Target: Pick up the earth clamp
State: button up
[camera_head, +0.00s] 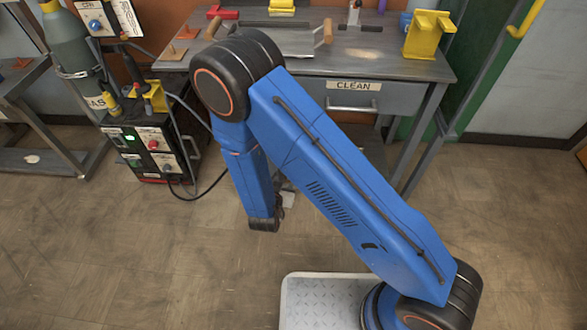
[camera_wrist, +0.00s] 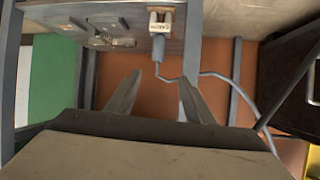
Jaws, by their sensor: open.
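What looks like the earth clamp (camera_wrist: 161,20) is in the wrist view at the top centre, a pale block with a small label. A grey handle (camera_wrist: 158,48) and a grey cable (camera_wrist: 220,76) run from it, the cable bending off to the right. My gripper (camera_wrist: 159,77) is open and empty, its two fingers pointing towards the clamp with a gap between. The clamp lies at the edge of a grey metal surface; I cannot tell exactly what it rests on. In the head view my blue arm hides most of the gripper, and I cannot make out the clamp there.
A grey bench (camera_head: 430,66) with a drawer labelled CLEAN (camera_head: 353,86) stands behind my arm. A welding unit (camera_head: 152,146) and a gas cylinder (camera_head: 72,50) stand left. Grey bench legs (camera_wrist: 190,95) are close to my fingers. The floor at left is clear.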

jog(key=shift+t, duration=0.3)
jog(key=x, duration=0.5)
jog(key=f+x, duration=0.1)
jog(key=x, duration=1.1)
jog(key=shift+s+d+f, duration=0.15)
jog(key=shift+d+f, duration=0.1)
jog(key=c, duration=1.1)
